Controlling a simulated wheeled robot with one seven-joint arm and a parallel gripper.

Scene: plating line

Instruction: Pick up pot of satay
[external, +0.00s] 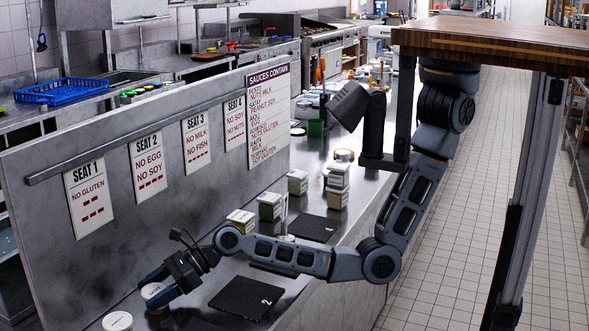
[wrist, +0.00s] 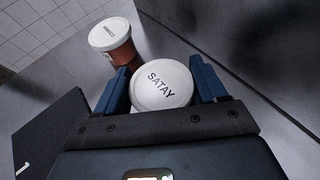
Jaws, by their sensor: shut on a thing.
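The pot of satay (wrist: 161,86) has a round white lid marked SATAY and sits between the two blue fingers of my gripper (wrist: 162,84) in the wrist view. The fingers close on it from both sides. In the external view my gripper (external: 161,284) reaches down at the lower left of the counter, and the pot's white lid (external: 153,290) shows beside the fingers. The pot's lower part is mostly hidden, and I cannot tell whether it touches the counter.
A second white-lidded pot with a reddish-brown body (wrist: 110,40) stands close by the satay pot. A dark mat marked 2 (external: 246,298) lies to the right of my gripper. An upright steel panel with seat signs (external: 89,197) runs behind.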

